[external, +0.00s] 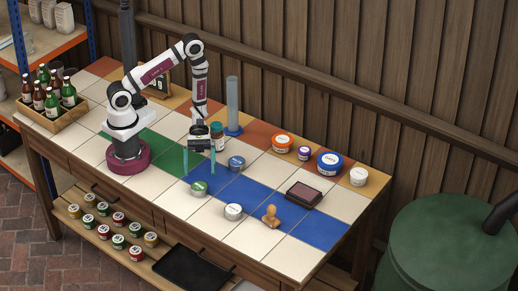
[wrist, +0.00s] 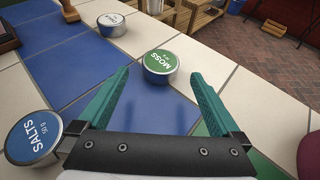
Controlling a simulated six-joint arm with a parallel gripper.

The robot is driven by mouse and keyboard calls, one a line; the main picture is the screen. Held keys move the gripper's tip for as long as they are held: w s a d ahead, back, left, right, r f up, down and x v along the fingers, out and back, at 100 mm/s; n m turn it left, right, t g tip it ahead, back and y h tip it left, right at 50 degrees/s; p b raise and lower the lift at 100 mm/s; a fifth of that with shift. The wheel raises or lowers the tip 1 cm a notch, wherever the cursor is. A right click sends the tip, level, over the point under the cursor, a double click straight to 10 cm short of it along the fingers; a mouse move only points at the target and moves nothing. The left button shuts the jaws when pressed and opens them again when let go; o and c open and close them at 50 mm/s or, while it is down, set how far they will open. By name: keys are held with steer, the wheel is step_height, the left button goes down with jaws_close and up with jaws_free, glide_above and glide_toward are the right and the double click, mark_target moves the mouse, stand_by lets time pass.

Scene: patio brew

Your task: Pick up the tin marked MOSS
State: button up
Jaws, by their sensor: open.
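The MOSS tin (wrist: 160,65) is a small round silver tin with a green lid, upright on the tiled bench top. The wrist view shows it just beyond the fingertips, roughly centred between them. In the external view the green-lidded tin (external: 199,188) stands in front of my gripper. My gripper (external: 199,169) points down with its teal fingers apart and empty; the wrist view shows both fingers (wrist: 160,77) spread wide. Nothing hides the MOSS lid.
The blue-lidded SALTS tin (wrist: 33,137) is close beside my gripper; it also shows in the external view (external: 237,163). A white-lidded tin (external: 233,212), a wooden stamp (external: 270,216) and an ink pad (external: 304,195) stand farther right. A tall cylinder (external: 233,105) stands behind.

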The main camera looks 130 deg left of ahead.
mark_target(200, 183)
steer(key=x, duration=0.6)
steer(key=shift+s+f, duration=0.1)
steer(key=shift+f, duration=0.1)
steer(key=shift+a, duration=0.1)
steer(key=c, duration=1.3)
